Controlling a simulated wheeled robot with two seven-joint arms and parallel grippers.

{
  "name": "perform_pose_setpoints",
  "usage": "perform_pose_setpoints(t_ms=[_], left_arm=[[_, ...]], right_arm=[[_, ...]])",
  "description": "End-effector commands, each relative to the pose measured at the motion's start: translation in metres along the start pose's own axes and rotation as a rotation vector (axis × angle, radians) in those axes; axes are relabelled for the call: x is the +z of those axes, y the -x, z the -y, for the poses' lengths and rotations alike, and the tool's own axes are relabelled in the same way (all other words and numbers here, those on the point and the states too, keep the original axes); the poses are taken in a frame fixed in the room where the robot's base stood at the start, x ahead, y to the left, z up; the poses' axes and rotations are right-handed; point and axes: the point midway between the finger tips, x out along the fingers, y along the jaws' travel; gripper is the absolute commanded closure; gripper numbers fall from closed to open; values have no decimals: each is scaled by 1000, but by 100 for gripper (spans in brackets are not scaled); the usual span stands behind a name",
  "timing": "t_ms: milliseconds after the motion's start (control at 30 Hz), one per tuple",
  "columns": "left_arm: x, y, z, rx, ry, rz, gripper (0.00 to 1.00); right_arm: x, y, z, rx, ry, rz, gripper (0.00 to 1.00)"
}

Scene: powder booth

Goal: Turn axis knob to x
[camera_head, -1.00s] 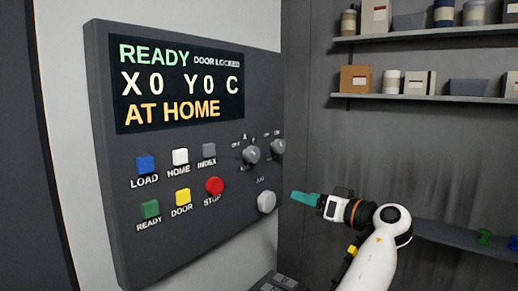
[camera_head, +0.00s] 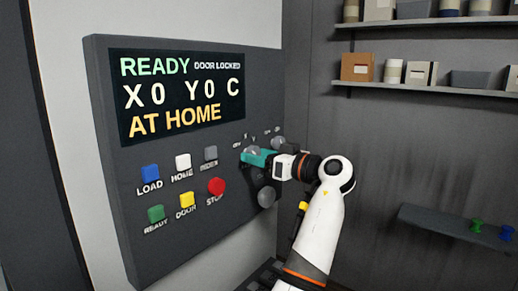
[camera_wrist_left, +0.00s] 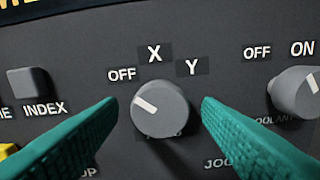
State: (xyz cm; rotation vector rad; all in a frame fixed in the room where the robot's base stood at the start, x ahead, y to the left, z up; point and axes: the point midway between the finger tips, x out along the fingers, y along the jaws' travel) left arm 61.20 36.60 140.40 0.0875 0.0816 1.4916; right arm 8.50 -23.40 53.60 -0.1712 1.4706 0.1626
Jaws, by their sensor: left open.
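The axis knob (camera_wrist_left: 161,110) is a round grey dial with OFF, X and Y labels above it in the left wrist view. Its white pointer line slants to the upper left, toward OFF. The X label (camera_wrist_left: 155,52) is above the knob. My left gripper (camera_head: 258,158) is at the panel in the head view, where its teal fingers partly cover the axis knob (camera_head: 251,149). In the wrist view its open fingers stand on either side of the knob, with a visible gap on each side. My right gripper is not in view.
The dark control panel (camera_head: 105,150) has a screen (camera_head: 183,92) reading READY, DOOR LOCKED and AT HOME. An OFF/ON knob (camera_wrist_left: 298,94) is right of the axis knob. The jog knob (camera_head: 266,197) is below, and a red stop button (camera_head: 216,186) is to the left.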

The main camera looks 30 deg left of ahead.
Motion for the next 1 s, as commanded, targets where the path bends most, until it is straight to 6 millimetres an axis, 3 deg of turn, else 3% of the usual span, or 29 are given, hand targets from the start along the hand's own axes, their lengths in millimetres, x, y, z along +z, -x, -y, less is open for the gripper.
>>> perform_pose_setpoints(t_ms=[367, 633, 1000], left_arm=[[-1, -6, 0, -1, 0, 0, 41], [-1, -6, 0, -1, 0, 0, 85], [-1, -6, 0, -1, -64, 1, 85]], right_arm=[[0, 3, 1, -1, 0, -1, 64], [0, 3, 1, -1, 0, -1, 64], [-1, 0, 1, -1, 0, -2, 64]])
